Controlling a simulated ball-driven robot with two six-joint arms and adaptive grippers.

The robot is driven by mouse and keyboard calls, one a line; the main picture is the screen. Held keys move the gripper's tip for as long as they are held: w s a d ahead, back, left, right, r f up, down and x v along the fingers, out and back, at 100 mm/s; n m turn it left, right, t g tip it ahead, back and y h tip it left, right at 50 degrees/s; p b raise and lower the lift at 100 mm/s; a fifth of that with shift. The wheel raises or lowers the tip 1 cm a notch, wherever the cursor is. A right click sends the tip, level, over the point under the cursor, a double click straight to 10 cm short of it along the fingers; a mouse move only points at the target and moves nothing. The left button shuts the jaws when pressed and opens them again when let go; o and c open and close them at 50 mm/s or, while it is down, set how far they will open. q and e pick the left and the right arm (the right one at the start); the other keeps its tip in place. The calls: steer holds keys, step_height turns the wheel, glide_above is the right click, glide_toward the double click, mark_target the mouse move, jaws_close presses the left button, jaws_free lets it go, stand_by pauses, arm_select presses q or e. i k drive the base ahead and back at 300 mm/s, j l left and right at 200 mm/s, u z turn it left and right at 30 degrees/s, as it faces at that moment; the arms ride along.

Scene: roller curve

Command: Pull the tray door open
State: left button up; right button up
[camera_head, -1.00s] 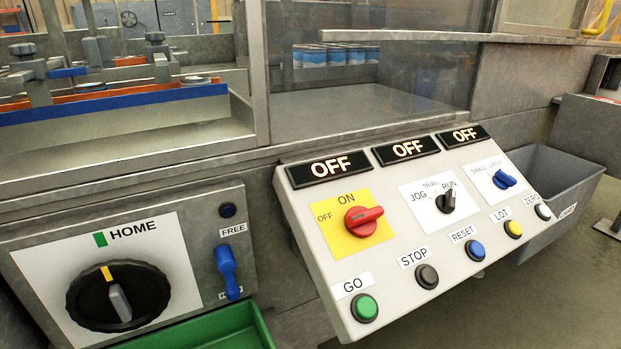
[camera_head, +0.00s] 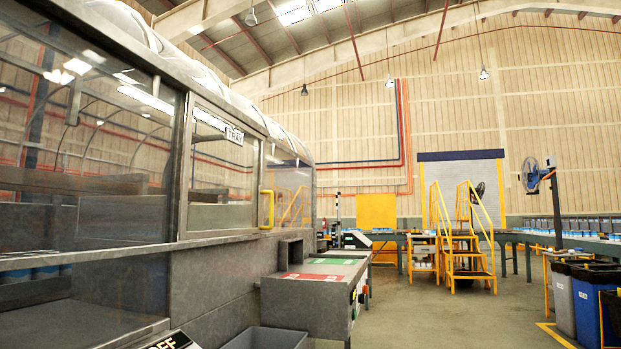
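The tray door (camera_head: 222,172) is a framed clear panel in the side of the grey machine, left of centre in the head view. A label reading TRAY (camera_head: 234,136) is at its upper right. A yellow handle (camera_head: 267,209) stands upright at the door's right edge. The door looks shut, with its frame in line with the machine's side. Neither of my grippers shows in the head view.
A grey bin (camera_head: 268,338) sits low below the door. A grey bench (camera_head: 318,290) with red and green top panels juts out beyond it. Yellow steps (camera_head: 468,245) stand further back. The floor (camera_head: 430,318) right of the bench is clear.

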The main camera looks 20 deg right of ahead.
mark_target(234, 137)
steer(key=z, duration=0.2)
steer(key=i+l+u, duration=0.1)
steer(key=u, duration=0.55)
steer(key=i+l+u, duration=0.15)
steer(key=l+u, duration=0.15)
steer(key=i+l+u, duration=0.1)
steer(key=l+u, duration=0.2)
steer(key=l, duration=0.2)
steer(key=l+u, duration=0.3)
steer(key=l, duration=0.15)
steer(key=i, duration=0.05)
